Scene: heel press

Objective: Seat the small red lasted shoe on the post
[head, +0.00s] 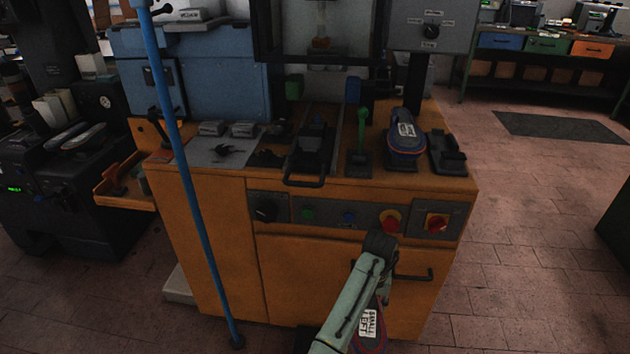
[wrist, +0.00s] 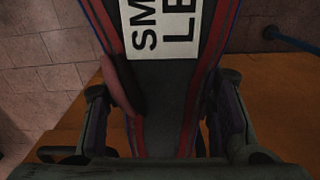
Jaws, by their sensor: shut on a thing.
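My gripper (wrist: 165,128) is shut on a shoe (wrist: 165,85), with one finger on each side in the wrist view. The shoe has a dark sole face, red edges and a white label with "SM" and "LE" showing. In the head view this shoe (head: 378,338) shows low at the front, partly behind my arm, its label reading "SMALL LEFT". My fingers are hidden there. A dark fixture (head: 313,137), which may carry the post, stands on a slide with a front handle on the orange bench; I cannot make out the post clearly. The held shoe is apart from it.
Another labelled shoe (head: 404,150), blue with red trim, stands on the bench right of a green lever (head: 362,130). An empty-looking black holder (head: 447,155) is beside it. A blue pole (head: 185,180) stands left. A drawer handle (head: 412,275) juts from the orange front.

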